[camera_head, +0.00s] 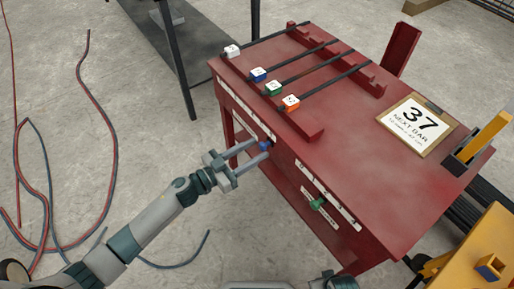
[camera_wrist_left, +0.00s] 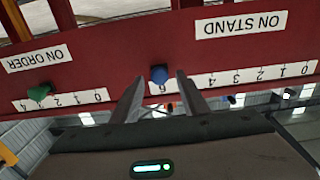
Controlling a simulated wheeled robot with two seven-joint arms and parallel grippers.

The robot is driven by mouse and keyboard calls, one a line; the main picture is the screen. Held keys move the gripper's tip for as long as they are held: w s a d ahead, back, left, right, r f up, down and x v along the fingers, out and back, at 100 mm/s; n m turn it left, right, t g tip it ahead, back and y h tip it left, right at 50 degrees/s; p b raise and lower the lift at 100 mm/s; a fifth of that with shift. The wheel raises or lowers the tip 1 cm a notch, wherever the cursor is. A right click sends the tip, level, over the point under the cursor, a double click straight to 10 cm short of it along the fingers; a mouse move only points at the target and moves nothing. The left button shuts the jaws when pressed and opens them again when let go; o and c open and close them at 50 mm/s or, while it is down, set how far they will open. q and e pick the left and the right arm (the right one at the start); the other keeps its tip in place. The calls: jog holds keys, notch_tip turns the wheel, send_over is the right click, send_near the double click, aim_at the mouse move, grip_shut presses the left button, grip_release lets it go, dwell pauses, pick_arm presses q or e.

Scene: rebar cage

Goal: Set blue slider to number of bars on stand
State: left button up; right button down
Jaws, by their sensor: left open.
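The blue slider (camera_head: 264,146) sits near the right end of its scale on the red table's front face. In the left wrist view, which is upside down, the blue knob (camera_wrist_left: 159,74) is near the left end of the white number strip, by the ON STAND label (camera_wrist_left: 240,25). My left gripper (camera_head: 261,149) is open, its fingertips on either side of the blue knob; contact cannot be told. On the table, several dark bars (camera_head: 317,67) with white, blue, green and orange end tags lie across the red stand (camera_head: 306,124). My right gripper is not in view.
A green slider (camera_head: 317,203) is on the ON ORDER scale to the right. A clipboard (camera_head: 414,124) reading 37 NEXT BAR lies on the red table (camera_head: 352,150). A yellow-handled tool (camera_head: 482,137) stands at the right edge. Cables (camera_head: 82,130) lie on the floor left.

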aim_at(253, 122)
pick_arm(q)
jog(key=shift+w+d, duration=0.45)
jog(key=shift+d, duration=0.15)
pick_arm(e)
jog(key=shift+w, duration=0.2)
